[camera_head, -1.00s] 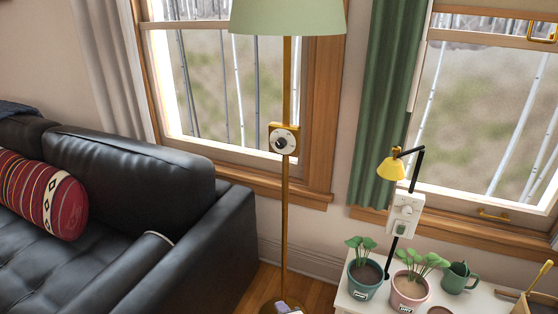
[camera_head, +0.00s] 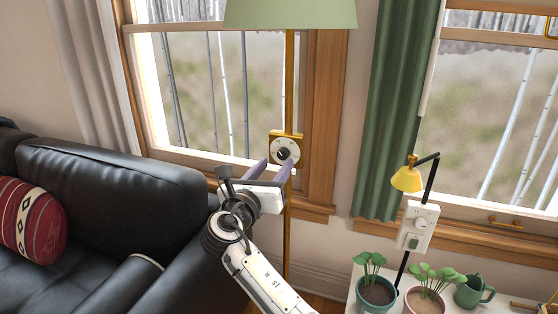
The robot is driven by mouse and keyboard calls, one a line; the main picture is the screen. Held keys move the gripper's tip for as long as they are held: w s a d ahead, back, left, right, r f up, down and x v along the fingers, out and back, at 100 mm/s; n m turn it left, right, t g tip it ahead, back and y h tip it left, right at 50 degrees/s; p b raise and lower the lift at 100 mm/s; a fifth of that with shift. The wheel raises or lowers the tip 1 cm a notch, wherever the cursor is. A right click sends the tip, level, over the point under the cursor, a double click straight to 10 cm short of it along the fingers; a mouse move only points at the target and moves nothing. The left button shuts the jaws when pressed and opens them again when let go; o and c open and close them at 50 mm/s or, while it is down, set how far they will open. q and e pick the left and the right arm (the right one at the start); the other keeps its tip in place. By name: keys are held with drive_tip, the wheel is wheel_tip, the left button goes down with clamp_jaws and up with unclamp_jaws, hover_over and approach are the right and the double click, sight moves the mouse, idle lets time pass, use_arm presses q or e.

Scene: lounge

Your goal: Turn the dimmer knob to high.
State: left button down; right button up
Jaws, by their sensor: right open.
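The dimmer knob (camera_head: 284,153) is a dark knob on a round white dial, set in a brass plate on the pole of the floor lamp (camera_head: 290,80), which has a pale green shade. My right gripper (camera_head: 274,168) is in front of the lamp pole, just below and left of the knob. Its purple-grey fingers are open and point up toward the dial, with one fingertip overlapping the dial's lower edge in the picture. I cannot tell whether it touches the dial. A second white control box (camera_head: 418,226) is on the small yellow lamp's post. My left gripper is not in view.
A black leather sofa (camera_head: 110,185) with a striped red cushion (camera_head: 32,222) stands at the left. A green curtain (camera_head: 396,110) hangs between the windows.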

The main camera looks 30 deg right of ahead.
sight(282, 156)
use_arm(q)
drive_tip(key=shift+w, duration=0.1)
use_arm(e)
drive_tip(key=shift+x, duration=2.25)
drive_tip(key=shift+a, duration=0.1)
drive_tip(key=c, duration=1)
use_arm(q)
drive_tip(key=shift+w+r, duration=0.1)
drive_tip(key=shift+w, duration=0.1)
use_arm(e)
drive_tip(key=shift+c, duration=0.2)
